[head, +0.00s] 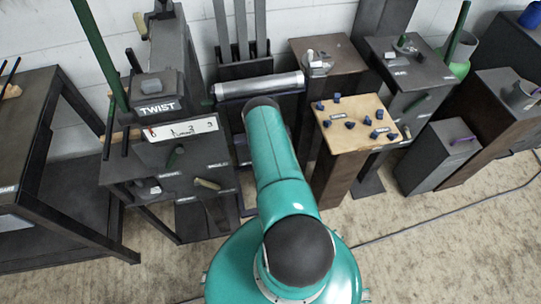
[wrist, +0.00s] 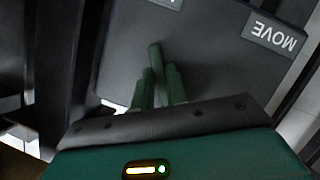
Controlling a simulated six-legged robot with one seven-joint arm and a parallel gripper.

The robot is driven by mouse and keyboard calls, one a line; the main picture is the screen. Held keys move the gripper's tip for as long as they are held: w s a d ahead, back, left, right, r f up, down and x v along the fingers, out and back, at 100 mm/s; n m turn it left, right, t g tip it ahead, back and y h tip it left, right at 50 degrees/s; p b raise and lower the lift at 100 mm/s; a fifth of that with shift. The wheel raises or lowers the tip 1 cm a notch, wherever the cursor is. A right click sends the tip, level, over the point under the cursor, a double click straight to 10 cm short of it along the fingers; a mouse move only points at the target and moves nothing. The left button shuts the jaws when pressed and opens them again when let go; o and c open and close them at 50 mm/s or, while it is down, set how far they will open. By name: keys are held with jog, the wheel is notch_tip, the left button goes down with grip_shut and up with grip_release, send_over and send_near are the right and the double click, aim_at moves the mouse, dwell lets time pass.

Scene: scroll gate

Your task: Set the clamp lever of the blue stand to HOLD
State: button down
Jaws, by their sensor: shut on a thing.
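A dark grey panel (wrist: 215,60) fills the middle of the wrist view. It carries a label reading MOVE (wrist: 274,36), upside down at the upper right, and part of a second label (wrist: 170,3) at the top edge. A dark green lever (wrist: 155,57) stands out from the panel. My gripper (wrist: 161,85) is shut on the lever, with a finger on each side of it. The lever's base is partly hidden by the fingers. No blue shows on the panel. In the head view my arm hides the gripper and the lever.
A silver roller (head: 260,86) lies behind my arm. A dark stand marked TWIST (head: 158,108) is to the left, above a table with small levers. A wooden-topped stand with several blue knobs (head: 350,125) is to the right. A cable (head: 400,233) crosses the carpet.

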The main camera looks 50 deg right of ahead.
jog(key=shift+s+d+r+n, duration=0.1)
jog(key=shift+s+d+n, duration=0.05)
jog(key=shift+n, duration=0.15)
dwell(0.4)
jog(key=c, duration=1.4)
grip_release()
jog(key=v, duration=1.4)
